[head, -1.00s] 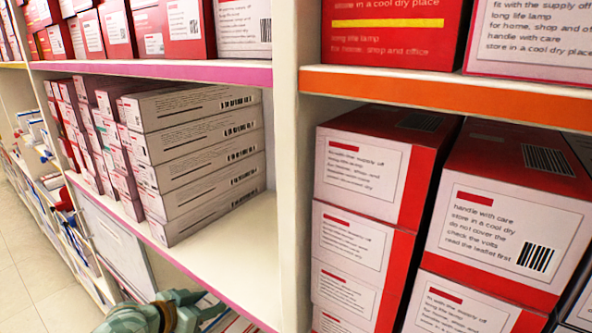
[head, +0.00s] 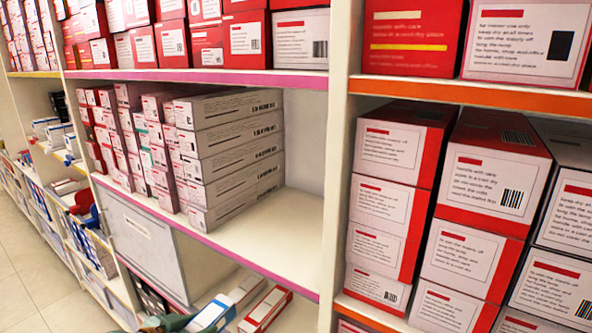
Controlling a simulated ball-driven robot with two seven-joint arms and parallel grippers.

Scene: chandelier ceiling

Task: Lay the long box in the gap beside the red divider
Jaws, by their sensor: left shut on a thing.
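My left gripper (head: 168,323) shows only in part, as a green-grey shape at the bottom edge of the head view. It is shut on the long box, but the frame edge cuts off the grip and I cannot clearly make out the held box. A white box with a blue end (head: 213,312) is close to the right of the gripper; I cannot tell whether they touch. A red-and-white box (head: 266,308) lies on the lower shelf further right. I cannot pick out the red divider or its gap with certainty. My right gripper is not in view.
Stacked long white boxes (head: 232,145) fill the left of the middle shelf (head: 290,225), with bare shelf to their right. A white upright (head: 338,180) separates this bay from stacked red-and-white boxes (head: 385,205). A grey panel (head: 142,240) stands below the middle shelf.

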